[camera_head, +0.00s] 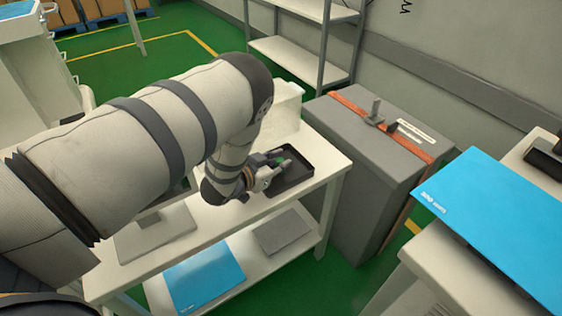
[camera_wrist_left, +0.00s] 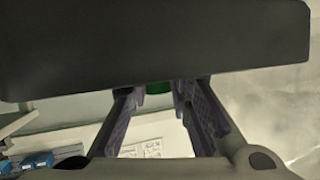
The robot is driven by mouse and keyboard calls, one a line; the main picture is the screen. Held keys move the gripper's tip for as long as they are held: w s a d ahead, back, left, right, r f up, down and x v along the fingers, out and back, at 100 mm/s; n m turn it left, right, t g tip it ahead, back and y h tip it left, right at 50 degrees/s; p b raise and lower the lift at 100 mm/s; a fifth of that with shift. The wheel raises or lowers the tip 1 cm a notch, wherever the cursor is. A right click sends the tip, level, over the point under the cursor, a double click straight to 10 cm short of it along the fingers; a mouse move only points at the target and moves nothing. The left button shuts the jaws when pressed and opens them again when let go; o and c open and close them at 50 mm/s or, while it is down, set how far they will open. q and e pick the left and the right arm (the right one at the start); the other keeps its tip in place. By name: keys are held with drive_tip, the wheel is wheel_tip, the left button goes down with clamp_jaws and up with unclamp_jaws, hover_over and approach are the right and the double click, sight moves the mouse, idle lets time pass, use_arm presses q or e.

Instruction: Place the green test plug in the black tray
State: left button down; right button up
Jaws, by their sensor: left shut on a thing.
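My left gripper (camera_head: 275,167) reaches in from the left over the black tray (camera_head: 298,182) on the white table. Its fingers are shut on the green test plug (camera_head: 281,161), which shows as a small green patch between the fingertips. In the left wrist view the plug (camera_wrist_left: 157,88) is a dark green sliver between the two fingers (camera_wrist_left: 160,98), mostly hidden by a broad dark shape across the top. I cannot tell whether the plug touches the tray. The gripper hides the tray's left part. My right gripper is not in view.
The white table (camera_head: 328,158) has a lower shelf with a blue panel (camera_head: 205,275) and a grey panel (camera_head: 282,232). A grey cabinet (camera_head: 365,150) stands close on the right. A blue-topped cart (camera_head: 500,225) is farther right.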

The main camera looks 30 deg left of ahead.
use_arm(q)
drive_tip(key=shift+r, duration=0.15)
drive_tip(key=c, duration=1.5)
unclamp_jaws()
drive_tip(key=shift+o, duration=0.2)
drive_tip(key=shift+r, duration=0.15)
drive_tip(key=p+v, duration=0.2)
drive_tip(key=v, duration=0.9)
drive_tip(key=shift+s+r, duration=0.1)
drive_tip(key=shift+s, duration=0.4)
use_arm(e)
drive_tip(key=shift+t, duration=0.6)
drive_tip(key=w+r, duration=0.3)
